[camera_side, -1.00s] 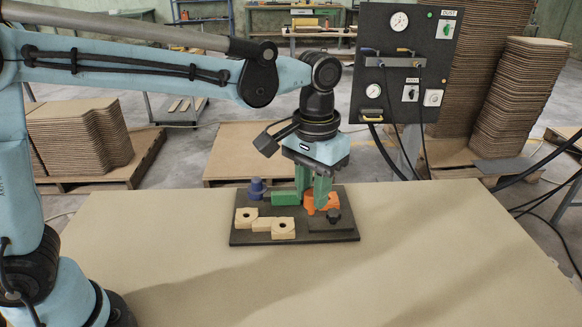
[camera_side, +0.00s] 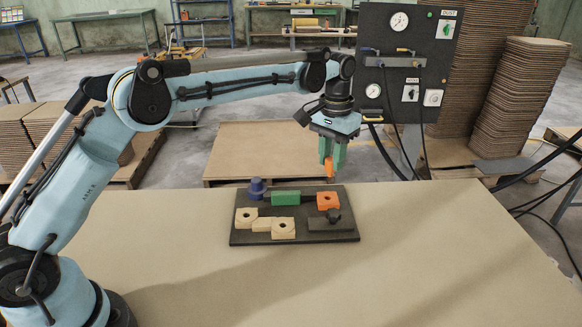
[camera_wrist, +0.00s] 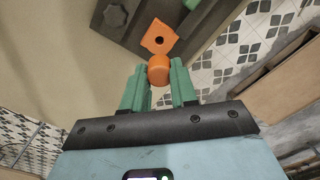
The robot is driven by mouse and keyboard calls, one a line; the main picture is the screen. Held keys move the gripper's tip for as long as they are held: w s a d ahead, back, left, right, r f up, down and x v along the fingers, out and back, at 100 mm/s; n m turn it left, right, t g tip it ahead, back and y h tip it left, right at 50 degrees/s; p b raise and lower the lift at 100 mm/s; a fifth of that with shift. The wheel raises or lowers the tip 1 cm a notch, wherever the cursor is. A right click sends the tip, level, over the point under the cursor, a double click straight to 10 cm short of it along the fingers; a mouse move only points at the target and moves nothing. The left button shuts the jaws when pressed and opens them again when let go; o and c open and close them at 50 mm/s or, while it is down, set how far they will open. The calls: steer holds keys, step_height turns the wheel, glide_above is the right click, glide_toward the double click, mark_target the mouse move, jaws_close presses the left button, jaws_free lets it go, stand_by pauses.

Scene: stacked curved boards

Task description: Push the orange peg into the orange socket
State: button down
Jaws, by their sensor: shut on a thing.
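The orange peg (camera_side: 330,167) hangs between the green fingers of my gripper (camera_side: 332,157), which is shut on it. In the wrist view the peg (camera_wrist: 159,68) shows as a round orange end between the fingertips (camera_wrist: 158,88). The orange socket (camera_side: 328,200) is a block with a dark round hole, at the back right of the dark board (camera_side: 345,237). The peg is held above the socket and apart from it, slightly behind its hole in the side view. The wrist view also shows the socket (camera_wrist: 157,36) just beyond the peg, with its hole uncovered.
A green block (camera_side: 286,198), a blue peg piece (camera_side: 257,187), tan blocks with holes (camera_side: 283,229) and a dark knob (camera_side: 333,215) sit on the board close to the socket. The table (camera_side: 430,260) is clear around the board. A gauge panel (camera_side: 410,60) stands behind at right.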

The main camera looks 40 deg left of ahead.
mark_target(330, 176)
steer(key=shift+f, duration=2.9)
steer(key=shift+f, duration=1.15)
steer(key=c, duration=0.8)
jaws_free()
step_height(330, 176, up, 12)
steer(key=shift+r, duration=0.1)
steer(key=shift+s, duration=0.1)
